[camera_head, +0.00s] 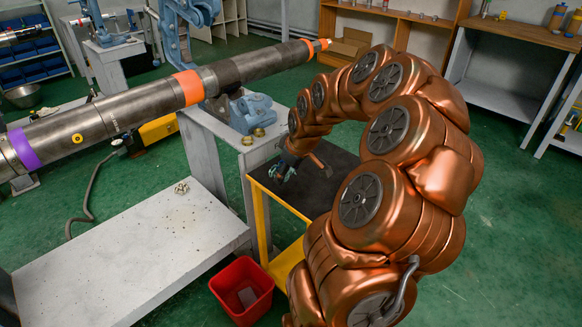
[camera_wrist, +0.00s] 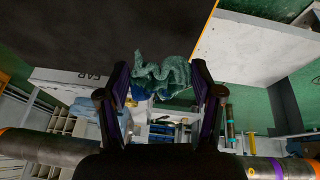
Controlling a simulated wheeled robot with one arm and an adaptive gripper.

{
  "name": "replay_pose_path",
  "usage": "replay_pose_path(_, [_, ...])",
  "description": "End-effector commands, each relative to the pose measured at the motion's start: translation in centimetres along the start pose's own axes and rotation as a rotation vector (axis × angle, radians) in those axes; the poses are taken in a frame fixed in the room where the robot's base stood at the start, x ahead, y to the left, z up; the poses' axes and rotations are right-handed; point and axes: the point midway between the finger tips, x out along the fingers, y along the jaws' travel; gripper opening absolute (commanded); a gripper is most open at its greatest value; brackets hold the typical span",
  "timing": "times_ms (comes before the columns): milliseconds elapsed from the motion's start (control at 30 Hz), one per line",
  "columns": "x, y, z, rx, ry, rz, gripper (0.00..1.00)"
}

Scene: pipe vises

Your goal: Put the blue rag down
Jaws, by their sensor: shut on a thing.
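My gripper (camera_head: 287,168) is over the left part of a black-topped table with a yellow frame (camera_head: 330,184), just beside the grey vise stand. In the wrist view my gripper (camera_wrist: 159,70) has a finger on each side of a crumpled rag (camera_wrist: 165,74) and is shut on it. The rag looks teal-green, with a darker blue part lower in the picture. In the head view only a small bit of the rag shows below the fingers. I cannot tell whether it touches the black top (camera_wrist: 85,30).
A long steel pipe with orange and purple bands (camera_head: 130,108) lies across the vises, left of my arm. A blue vise (camera_head: 250,112) and two brass rings are close to my gripper. A red bin (camera_head: 242,290) and a white bench (camera_head: 130,255) are nearer. The black top's right part is bare.

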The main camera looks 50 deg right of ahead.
Motion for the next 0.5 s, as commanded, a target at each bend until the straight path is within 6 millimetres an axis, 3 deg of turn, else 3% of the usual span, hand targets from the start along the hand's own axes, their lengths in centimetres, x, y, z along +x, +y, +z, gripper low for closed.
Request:
replay_pose_path(233, [1.4,3.4,-1.6,0.001,0.002,0.004,0.33])
replay_pose_path(500, [2.2,5.2,-2.4,0.0,0.001,0.003,0.33])
